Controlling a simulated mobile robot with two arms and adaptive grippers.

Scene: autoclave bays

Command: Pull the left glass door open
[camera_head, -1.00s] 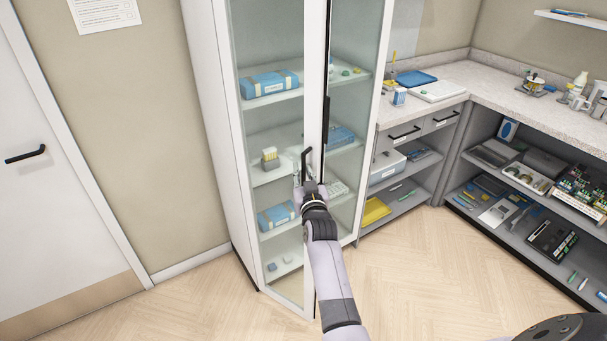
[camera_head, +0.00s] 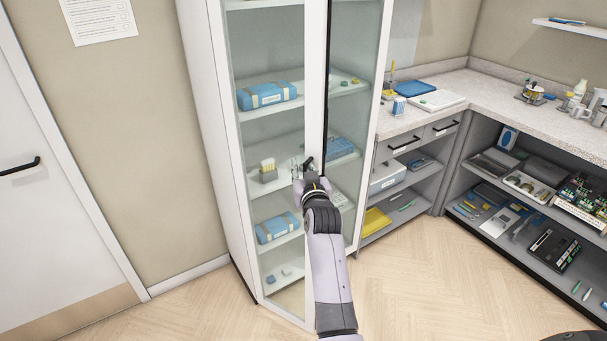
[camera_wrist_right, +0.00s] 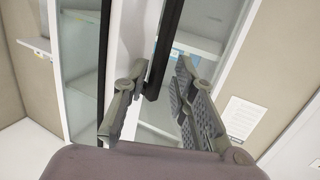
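In the right wrist view my right gripper (camera_wrist_right: 160,103) is open. The black handle bar (camera_wrist_right: 166,48) comes down between its two fingers, with a gap visible beside the right-hand finger. Contact with the left-hand finger is unclear. My left gripper is not in view.
The right glass door (camera_head: 352,120) looks closed. Blue boxes (camera_head: 268,95) lie on the shelves behind the glass. A grey-topped counter (camera_head: 480,90) with open shelves stands to the right. A white room door (camera_head: 50,220) is at the left. The floor (camera_head: 430,290) in front is clear.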

